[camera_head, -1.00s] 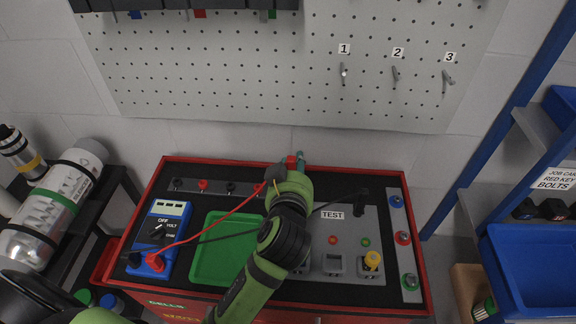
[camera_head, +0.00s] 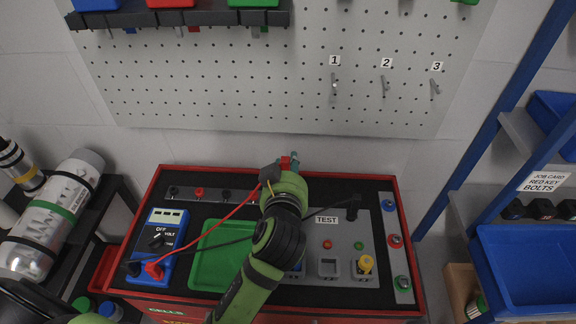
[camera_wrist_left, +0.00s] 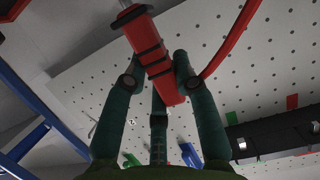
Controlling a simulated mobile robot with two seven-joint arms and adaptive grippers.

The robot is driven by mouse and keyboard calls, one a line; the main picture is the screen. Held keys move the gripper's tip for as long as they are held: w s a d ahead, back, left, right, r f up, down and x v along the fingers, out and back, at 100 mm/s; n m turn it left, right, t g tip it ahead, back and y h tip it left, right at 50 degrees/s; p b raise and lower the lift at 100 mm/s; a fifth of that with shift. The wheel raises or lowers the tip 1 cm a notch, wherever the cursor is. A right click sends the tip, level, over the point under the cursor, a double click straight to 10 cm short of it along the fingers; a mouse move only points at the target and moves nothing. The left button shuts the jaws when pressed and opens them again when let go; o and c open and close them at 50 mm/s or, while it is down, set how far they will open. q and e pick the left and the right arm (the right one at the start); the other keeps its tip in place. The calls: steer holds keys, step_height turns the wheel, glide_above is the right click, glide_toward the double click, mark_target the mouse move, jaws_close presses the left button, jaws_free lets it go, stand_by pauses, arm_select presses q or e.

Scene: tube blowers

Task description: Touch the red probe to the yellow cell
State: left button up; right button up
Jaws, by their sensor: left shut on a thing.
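My left gripper (camera_head: 291,161) is shut on the red probe (camera_wrist_left: 155,58), gripped between its dark green fingers in the wrist view. In the head view, a bit of the red probe (camera_head: 286,163) shows at the far edge of the red-rimmed bench. The probe's metal end points away in the wrist view. A red lead runs from it to the blue multimeter (camera_head: 158,240). The yellow cell (camera_head: 366,263) stands upright in a holder on the grey TEST panel (camera_head: 350,230), right of and nearer than the gripper, well apart from the probe. My right gripper is not in view.
A black probe (camera_head: 350,208) with a black lead lies on the TEST panel. A green tray (camera_head: 215,270) sits left of my arm. A pegboard (camera_head: 250,90) stands behind the bench. Blue bins (camera_head: 525,265) stand at the right, and a gas cylinder (camera_head: 50,215) lies at the left.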

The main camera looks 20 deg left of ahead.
arm_select(q)
steer(key=shift+r+p, duration=1.3)
steer(key=shift+r, duration=0.2)
